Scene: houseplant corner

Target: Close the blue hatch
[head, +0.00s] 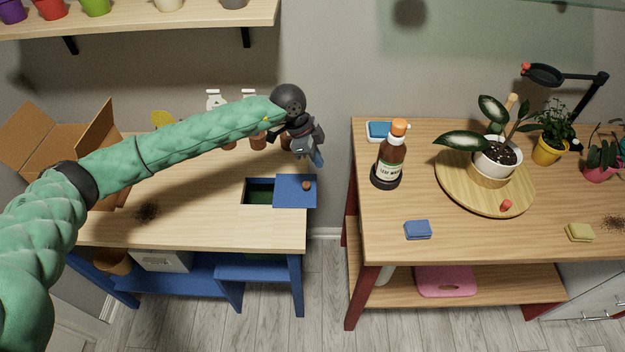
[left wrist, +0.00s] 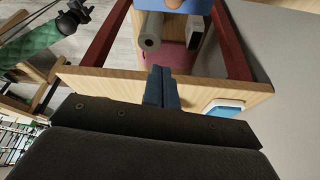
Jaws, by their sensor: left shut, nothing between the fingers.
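The blue hatch (head: 297,190) is a flat blue panel with a small brown knob (head: 306,185), at the right end of the left wooden bench. Left of the panel a dark rectangular opening (head: 259,192) in the bench top is uncovered, with green inside. My left gripper (head: 318,159) is above and behind the hatch, apart from it, shut and empty. Its shut blue fingers (left wrist: 162,88) also show in the left wrist view. In that view a green arm with a dark end (left wrist: 75,17) shows at the upper left, seemingly my right one; its jaws are too small to read.
A cardboard box (head: 75,145) stands at the left, and jars and pots stand behind my left arm. Dark soil (head: 146,211) lies on the bench. A gap separates it from the right table (head: 450,245), which holds a brown bottle (head: 392,155) and plants. The bench front is clear.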

